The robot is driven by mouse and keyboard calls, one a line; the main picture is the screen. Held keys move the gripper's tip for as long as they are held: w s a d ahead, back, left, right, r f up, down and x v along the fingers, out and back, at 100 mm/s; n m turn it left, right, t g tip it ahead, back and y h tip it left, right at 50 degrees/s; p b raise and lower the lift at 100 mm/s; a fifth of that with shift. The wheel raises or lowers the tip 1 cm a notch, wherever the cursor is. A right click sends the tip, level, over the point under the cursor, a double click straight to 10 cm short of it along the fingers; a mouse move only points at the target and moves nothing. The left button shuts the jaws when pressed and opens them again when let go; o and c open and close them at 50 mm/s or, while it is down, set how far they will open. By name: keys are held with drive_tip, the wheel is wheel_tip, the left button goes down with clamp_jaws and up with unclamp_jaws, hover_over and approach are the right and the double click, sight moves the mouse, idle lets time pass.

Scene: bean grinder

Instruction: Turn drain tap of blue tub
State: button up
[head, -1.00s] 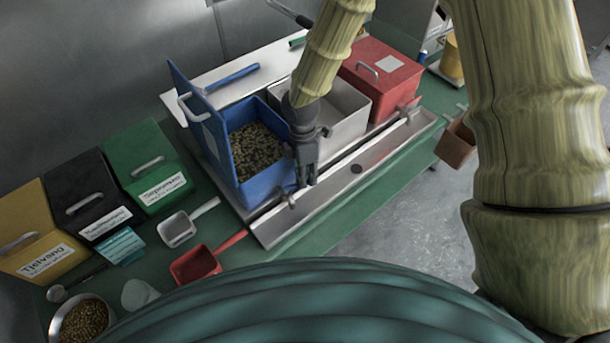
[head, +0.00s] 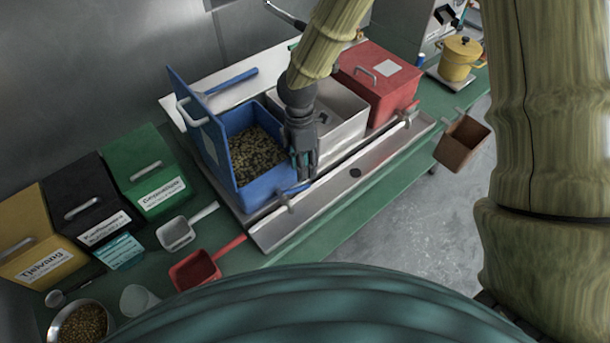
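The blue tub (head: 262,192) stands on the metal tray with its lid raised at the left, full of dark greenish beans (head: 256,154). Its drain tap (head: 284,198) is low on the front side and has a blue handle (head: 298,188) pointing right and slightly up in the picture. My gripper (head: 304,172) points down at the tub's front right corner, just above the handle. Its fingers look close together, but the gap is too small to judge. I cannot tell whether they touch the handle.
A white tub (head: 345,124) and a closed red tub (head: 392,98) stand to the right, with a metal trough (head: 355,187) along the front. A white scoop (head: 175,234) and red scoop (head: 195,270) lie at left. A brown box (head: 463,143) hangs at the right edge.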

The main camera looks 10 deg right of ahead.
wheel_tip(320, 180, up, 6)
drive_tip(key=w, duration=0.1)
drive_tip(key=shift+w+r, duration=0.15)
drive_tip(key=shift+r, duration=0.05)
